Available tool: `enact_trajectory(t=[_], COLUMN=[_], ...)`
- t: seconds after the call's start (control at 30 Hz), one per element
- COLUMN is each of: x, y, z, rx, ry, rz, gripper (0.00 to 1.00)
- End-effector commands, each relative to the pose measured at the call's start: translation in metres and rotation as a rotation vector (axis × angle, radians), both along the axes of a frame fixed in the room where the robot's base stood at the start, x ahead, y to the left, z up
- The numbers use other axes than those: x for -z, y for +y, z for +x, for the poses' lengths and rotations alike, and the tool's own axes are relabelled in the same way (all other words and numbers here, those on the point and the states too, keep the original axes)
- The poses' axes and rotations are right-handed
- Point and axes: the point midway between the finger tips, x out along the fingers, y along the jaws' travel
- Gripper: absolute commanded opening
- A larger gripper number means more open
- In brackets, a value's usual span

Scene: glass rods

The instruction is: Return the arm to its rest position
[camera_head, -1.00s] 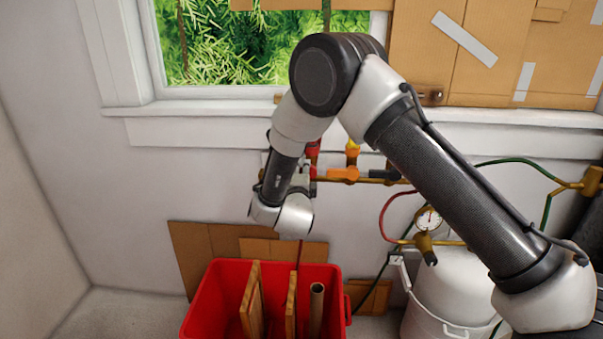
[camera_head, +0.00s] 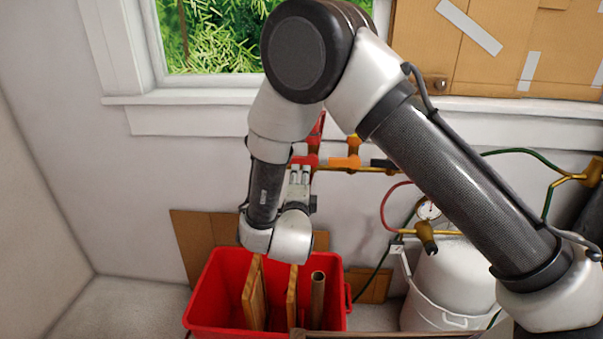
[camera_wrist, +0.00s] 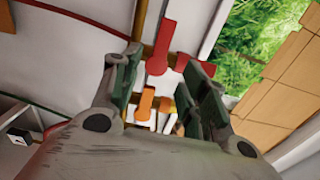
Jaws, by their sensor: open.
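My gripper (camera_wrist: 162,95) shows in the wrist view with its two green-padded fingers apart and nothing between them. Beyond the fingers are red and orange valve handles on the wall pipe. In the head view my arm bends over from the right, and its wrist hangs in front of the wall, above and behind the red bin. The fingertips are largely hidden in the head view by my own wrist.
A red bin (camera_head: 202,307) on the floor holds wooden boards and a tube. A brass pipe with a red valve handle (camera_head: 305,160) and an orange valve handle (camera_head: 345,162) runs below the window sill (camera_head: 190,121). A white tank (camera_head: 455,280) stands at the right.

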Motion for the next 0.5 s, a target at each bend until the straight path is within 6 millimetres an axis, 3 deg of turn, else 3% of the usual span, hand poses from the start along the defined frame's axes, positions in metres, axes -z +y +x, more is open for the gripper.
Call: enact_trajectory(t=[0.43, 0.5], x=[0.0, 0.01], y=[0.0, 0.002], z=[-0.006, -0.006], rx=[0.001, -0.011], ry=[0.0, 0.047], rz=[-0.017, -0.08], gripper=[0.44, 0.44])
